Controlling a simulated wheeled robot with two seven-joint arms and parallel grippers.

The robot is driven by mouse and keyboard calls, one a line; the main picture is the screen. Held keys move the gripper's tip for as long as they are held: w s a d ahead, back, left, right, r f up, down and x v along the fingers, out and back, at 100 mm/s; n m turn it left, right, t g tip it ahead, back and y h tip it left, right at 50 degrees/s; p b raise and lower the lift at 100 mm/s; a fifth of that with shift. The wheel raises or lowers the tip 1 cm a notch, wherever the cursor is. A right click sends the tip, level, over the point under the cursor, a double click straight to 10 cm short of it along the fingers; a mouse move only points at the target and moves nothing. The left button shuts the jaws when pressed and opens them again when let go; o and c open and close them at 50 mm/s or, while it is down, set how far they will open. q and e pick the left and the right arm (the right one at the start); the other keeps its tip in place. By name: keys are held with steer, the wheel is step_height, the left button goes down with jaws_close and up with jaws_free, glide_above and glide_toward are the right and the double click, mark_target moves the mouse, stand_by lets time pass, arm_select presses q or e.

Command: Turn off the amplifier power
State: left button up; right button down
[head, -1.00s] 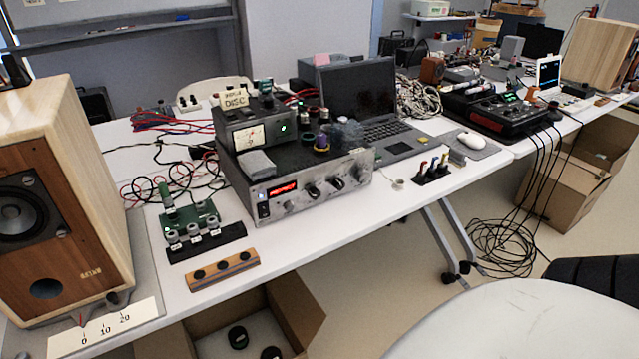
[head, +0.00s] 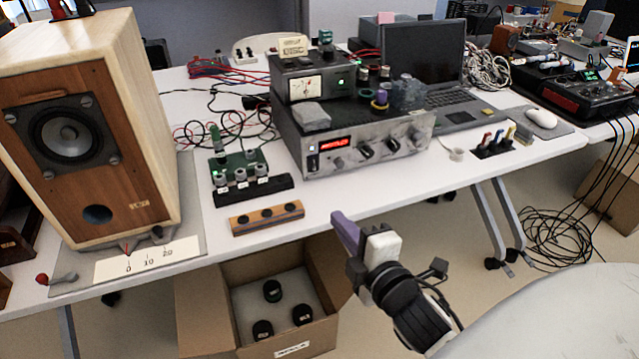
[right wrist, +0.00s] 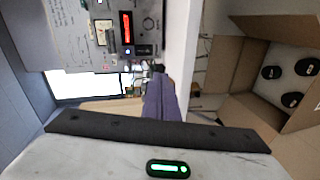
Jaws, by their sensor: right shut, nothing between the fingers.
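The amplifier (head: 380,127) is a grey metal box with knobs on its front and a lit red display (head: 335,144). A small light and a small control show at the left end of its front; their exact state is too small to tell. In the right wrist view the amplifier (right wrist: 72,42) is at the upper left, turned sideways, with the red display (right wrist: 127,27) lit. My right gripper (head: 343,224) has purple fingers, shut and empty, in front of the table edge, below and apart from the amplifier. It also shows in the right wrist view (right wrist: 160,84). My left gripper is out of view.
A wooden speaker (head: 130,130) stands at the left. A strip with black knobs (head: 266,218) and a green circuit board (head: 238,162) lie left of the amplifier. A meter box (head: 313,84) sits on the amplifier. An open cardboard box (head: 240,275) is below the table edge.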

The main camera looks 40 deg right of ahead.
mark_target(314, 169)
steer(key=shift+w+d+r+n+t+h, duration=0.1)
steer(key=shift+d+r+n+t+h, duration=0.1)
steer(key=shift+d+r+n, duration=0.25)
steer(key=shift+w+d+r+n+t+h, duration=0.1)
steer(key=shift+d+r+n+h, duration=0.1)
steer(key=shift+r, duration=0.45)
steer(key=b+x, duration=0.1)
steer(key=x, duration=1.2)
steer(key=shift+f, duration=0.1)
steer(key=shift+w, duration=0.45)
